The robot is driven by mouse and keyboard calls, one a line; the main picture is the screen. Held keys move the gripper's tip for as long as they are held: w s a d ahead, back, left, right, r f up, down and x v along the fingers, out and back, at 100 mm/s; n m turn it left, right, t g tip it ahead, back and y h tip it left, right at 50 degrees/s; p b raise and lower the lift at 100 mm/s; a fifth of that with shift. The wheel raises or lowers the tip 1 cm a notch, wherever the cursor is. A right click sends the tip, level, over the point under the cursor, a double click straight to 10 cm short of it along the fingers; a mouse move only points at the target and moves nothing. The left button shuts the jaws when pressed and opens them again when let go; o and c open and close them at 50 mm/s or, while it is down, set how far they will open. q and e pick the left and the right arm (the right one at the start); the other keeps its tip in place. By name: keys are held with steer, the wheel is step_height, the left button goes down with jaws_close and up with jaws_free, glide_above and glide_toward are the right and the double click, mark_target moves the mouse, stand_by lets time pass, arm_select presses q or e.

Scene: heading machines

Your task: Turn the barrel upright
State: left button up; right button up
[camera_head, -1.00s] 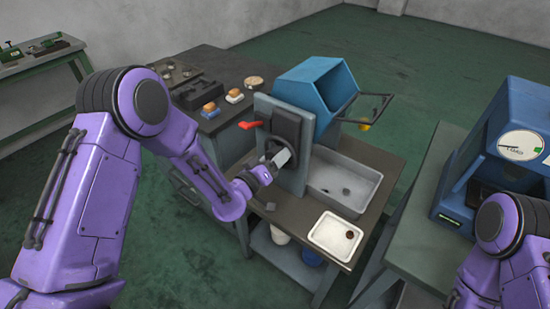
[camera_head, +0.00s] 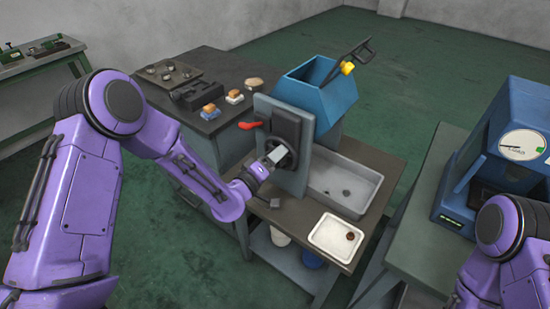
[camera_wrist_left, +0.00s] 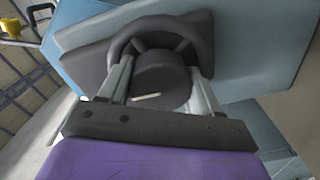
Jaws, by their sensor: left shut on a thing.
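The blue barrel (camera_head: 330,97) is on a grey stand above a bench in the head view. Its open mouth faces up and slightly left, with a black bail and a yellow piece (camera_head: 347,68) at its upper right. A dark handwheel (camera_head: 288,156) is on the near face of the stand. My left gripper (camera_head: 270,160) is at the wheel. In the left wrist view its fingers (camera_wrist_left: 160,82) stand either side of the wheel's round hub (camera_wrist_left: 163,80), inside the rim, shut on the wheel. My right arm shows at the right edge, but its gripper is out of view.
A red lever (camera_head: 250,125) sticks out left of the wheel. A grey sink (camera_head: 343,187) and a white tray (camera_head: 334,236) lie right of the stand. A blue machine with a dial (camera_head: 520,145) stands at right. Brushes and dark fixtures are on the back-left bench.

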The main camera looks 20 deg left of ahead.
arm_select(q)
steer(key=o, duration=1)
steer(key=shift+o, duration=0.2)
steer(key=b+v, duration=0.3)
steer(key=v, duration=0.7)
steer(key=shift+s, duration=0.25)
steer(key=shift+a, duration=0.1)
